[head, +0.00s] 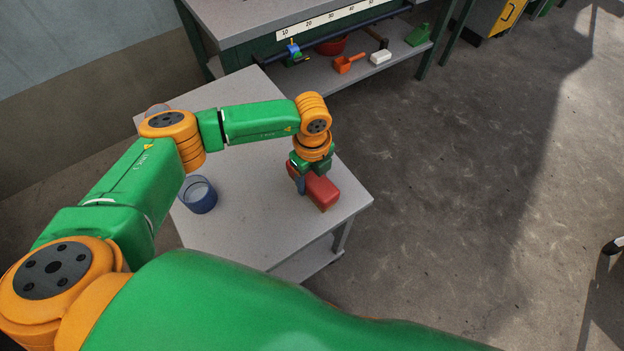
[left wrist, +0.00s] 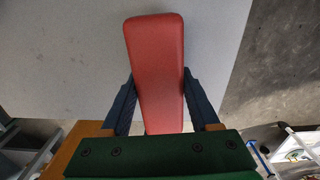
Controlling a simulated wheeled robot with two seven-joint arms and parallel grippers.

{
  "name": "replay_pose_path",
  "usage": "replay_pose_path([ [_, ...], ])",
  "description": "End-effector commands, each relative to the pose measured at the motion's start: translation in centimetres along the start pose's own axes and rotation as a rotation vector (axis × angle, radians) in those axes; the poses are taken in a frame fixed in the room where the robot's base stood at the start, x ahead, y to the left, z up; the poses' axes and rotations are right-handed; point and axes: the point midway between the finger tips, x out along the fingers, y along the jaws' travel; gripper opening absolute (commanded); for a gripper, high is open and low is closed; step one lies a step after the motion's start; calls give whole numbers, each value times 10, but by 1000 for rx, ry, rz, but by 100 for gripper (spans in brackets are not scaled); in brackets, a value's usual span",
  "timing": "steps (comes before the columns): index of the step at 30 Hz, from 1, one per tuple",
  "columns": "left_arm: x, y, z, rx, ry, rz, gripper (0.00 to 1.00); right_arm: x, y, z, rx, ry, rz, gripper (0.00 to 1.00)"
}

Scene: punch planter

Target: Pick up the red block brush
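The red block brush (head: 321,190) is at the right end of the grey side table, below my left gripper (head: 308,178). In the left wrist view the brush (left wrist: 156,60) runs lengthwise between the two dark blue fingers of my left gripper (left wrist: 159,80). The fingertips meet both of its sides, so the gripper looks shut on it. The finger and the green gripper body hide part of the brush. I cannot tell whether its underside still touches the table. My right gripper is not in view.
A blue cup (head: 198,195) stands on the grey table (head: 245,235), left of the brush. A workbench (head: 240,18) behind has a lower shelf with an orange scoop (head: 348,63), a white block (head: 380,57) and a red bowl (head: 331,46). Open floor lies to the right.

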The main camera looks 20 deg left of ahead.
Motion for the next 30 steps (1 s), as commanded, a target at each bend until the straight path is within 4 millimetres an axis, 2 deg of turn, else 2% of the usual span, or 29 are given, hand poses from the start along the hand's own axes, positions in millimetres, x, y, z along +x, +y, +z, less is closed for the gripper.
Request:
replay_pose_path([
  [1, 0, 0, 0, 0, 0, 0, 38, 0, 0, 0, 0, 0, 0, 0],
  [5, 0, 0, 0, 0, 0, 0, 3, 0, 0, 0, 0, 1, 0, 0],
  [6, 0, 0, 0, 0, 0, 0, 0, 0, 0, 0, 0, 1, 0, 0],
  [14, -4, 0, 0, 1, 0, -1, 0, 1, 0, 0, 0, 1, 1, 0],
  [17, -16, -1, 0, 2, 1, -3, 0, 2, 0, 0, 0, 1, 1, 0],
  [19, -30, -1, 0, 2, -1, -6, 0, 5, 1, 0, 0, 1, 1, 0],
  [26, -91, 21, 48, -6, -3, -6, 0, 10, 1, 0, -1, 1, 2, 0],
  [30, -108, 41, 87, -7, -2, -3, 0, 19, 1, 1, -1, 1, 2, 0],
])
